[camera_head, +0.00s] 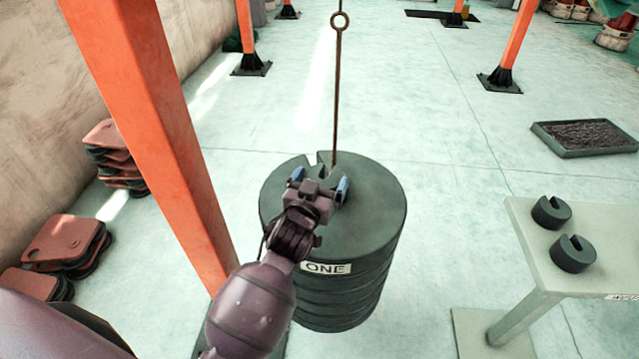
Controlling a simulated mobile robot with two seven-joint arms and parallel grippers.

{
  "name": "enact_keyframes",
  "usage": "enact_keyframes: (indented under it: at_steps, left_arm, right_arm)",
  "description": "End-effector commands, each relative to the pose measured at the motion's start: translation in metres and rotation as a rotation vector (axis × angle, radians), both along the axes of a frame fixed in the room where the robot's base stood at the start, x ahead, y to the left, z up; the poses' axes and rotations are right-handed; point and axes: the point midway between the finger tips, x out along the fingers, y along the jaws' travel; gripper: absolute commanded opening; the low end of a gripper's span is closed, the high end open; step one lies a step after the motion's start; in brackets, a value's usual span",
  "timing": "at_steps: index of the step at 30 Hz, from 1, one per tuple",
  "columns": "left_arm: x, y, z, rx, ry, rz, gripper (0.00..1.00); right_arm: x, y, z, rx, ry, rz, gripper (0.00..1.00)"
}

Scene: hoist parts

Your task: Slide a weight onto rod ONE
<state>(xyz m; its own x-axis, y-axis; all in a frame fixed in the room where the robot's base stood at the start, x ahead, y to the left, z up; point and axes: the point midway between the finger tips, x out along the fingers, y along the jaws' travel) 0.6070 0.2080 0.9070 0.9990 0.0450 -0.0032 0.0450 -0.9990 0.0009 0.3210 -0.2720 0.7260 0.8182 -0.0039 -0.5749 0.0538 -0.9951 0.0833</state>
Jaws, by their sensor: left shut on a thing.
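Rod ONE (337,95) is a thin rusty rod with a ring at its top, rising from a stack of large dark slotted weights (378,195) labelled "ONE". My left gripper (320,183) is over the top of the stack. Its blue fingertips are shut on a small dark slotted weight (322,172), mostly hidden by the gripper. The held weight is at the rod's lower end; I cannot tell whether its slot is around the rod or whether it touches the stack. My right gripper is not in view.
Two small dark slotted weights, a rear one (551,212) and a front one (572,253), sit on a pale table (530,225) at right. An orange post (150,120) stands left of the stack. Reddish plates (65,240) are piled by the wall. A dark tray (585,138) lies behind the table.

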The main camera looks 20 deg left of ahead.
Motion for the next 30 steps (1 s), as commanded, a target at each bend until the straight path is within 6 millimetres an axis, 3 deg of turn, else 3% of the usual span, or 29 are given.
enact_keyframes:
  at_steps: [1,13,30]
  left_arm:
    - [0.003,-0.001,0.006,0.001,-0.016,-0.003,0.19]
    - [0.015,0.000,0.005,0.001,-0.017,-0.003,0.19]
    - [0.032,0.000,0.004,0.001,-0.017,-0.003,0.19]
  right_arm:
    - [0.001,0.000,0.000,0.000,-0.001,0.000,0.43]
    - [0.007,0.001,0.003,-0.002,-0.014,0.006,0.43]
    - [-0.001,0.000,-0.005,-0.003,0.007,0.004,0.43]
